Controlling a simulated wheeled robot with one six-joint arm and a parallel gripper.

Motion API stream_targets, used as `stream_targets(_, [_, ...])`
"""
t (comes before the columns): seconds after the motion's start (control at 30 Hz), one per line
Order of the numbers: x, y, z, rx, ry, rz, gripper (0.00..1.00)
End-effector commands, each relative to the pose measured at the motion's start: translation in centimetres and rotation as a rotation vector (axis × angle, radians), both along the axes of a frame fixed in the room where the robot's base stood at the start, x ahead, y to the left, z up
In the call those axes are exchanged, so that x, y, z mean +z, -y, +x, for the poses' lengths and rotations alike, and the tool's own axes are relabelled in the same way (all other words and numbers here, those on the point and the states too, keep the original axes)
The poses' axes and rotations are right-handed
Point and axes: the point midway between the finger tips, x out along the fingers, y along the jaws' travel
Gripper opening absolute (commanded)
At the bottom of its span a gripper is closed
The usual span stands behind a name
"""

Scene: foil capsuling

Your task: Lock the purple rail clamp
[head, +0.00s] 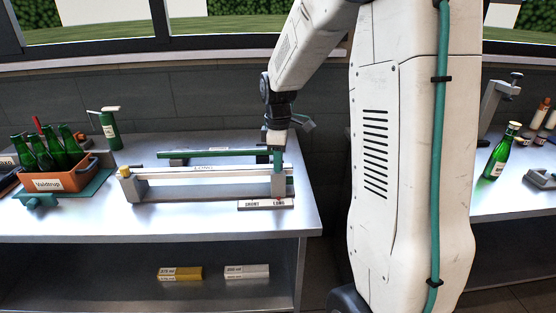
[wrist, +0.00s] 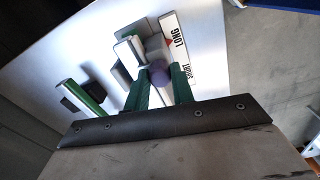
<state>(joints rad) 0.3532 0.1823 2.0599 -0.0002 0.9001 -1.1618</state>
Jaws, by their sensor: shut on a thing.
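The purple rail clamp (wrist: 160,76) shows its rounded purple end in the wrist view, between the two green fingers of my gripper (wrist: 159,84). My gripper (head: 277,157) is shut on it at the right end of the pale rail (head: 215,172). In the head view the clamp's purple part is hidden at the fingers. A grey block (head: 278,184) stands under the fingers. The SHORT/LONG plate (head: 265,204) lies in front of this end and also shows in the wrist view (wrist: 180,45). I cannot tell whether the clamp is locked.
A green bar (head: 205,154) lies behind the rail. An orange crate (head: 47,184) of green bottles and a dark green dispenser (head: 110,130) stand at the left. The metal bench (head: 170,222) is clear in front. A second bench at the right holds a green bottle (head: 497,155).

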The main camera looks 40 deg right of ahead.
Motion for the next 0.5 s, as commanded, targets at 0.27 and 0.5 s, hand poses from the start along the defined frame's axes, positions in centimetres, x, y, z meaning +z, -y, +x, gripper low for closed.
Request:
stream_targets(0.27, [0.19, 0.05, 0.16, 0.124, 0.006, -0.002, 0.01])
stream_targets(0.5, [0.19, 0.05, 0.17, 0.165, 0.006, -0.003, 0.01])
